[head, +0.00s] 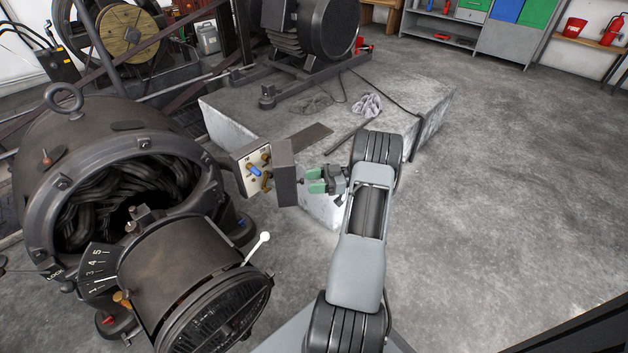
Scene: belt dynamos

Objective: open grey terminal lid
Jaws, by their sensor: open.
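The grey terminal lid (285,174) stands swung out at the right side of the terminal box. The box's pale face (246,163) shows, with brass terminals and a blue part (255,170) on it. The lid's flat grey side faces my gripper. My gripper (311,181), with green fingertips, is just right of the lid's right edge. Its jaws are open, with nothing seen between them. I cannot tell whether a fingertip touches the lid. The lid's hinge is not clearly visible.
The large dark dynamo housing (120,135) with coils is at left. A round end unit (190,280) with a white-knobbed lever (258,248) stands in front. A concrete plinth (410,120) with a motor and cloths lies behind. The floor (500,190) at right is clear.

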